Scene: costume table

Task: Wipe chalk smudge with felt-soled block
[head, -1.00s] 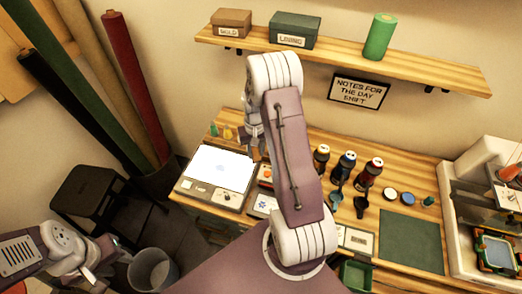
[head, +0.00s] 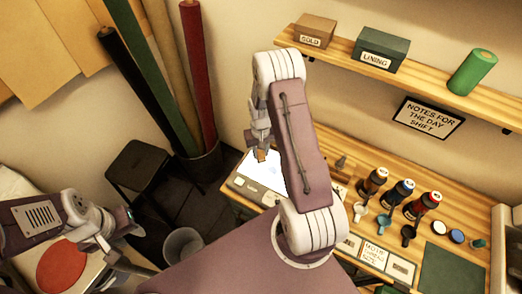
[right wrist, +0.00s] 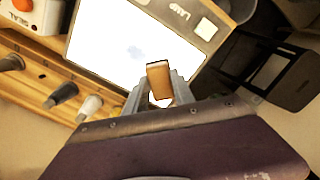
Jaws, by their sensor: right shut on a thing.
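The lit white panel (head: 265,170) lies on the left end of the wooden table. A faint grey-blue smudge (right wrist: 135,52) shows on the panel in the right wrist view. My right gripper (head: 261,143) is shut on a small tan-brown block (head: 262,155), which also shows between the fingers in the right wrist view (right wrist: 158,72). The block is over the panel, apart from the smudge in the wrist picture; whether it touches the panel I cannot tell. Its felt sole is not clear. My left gripper (head: 132,228) is at the lower left, away from the table; its jaws are unclear.
Several bottles (head: 400,195) and small scoops stand right of my right arm, near a green mat (head: 450,268). A shelf (head: 400,75) with boxes is above. Fabric rolls (head: 150,80), a dark stool (head: 140,170) and a grey bin (head: 183,245) are left of the table.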

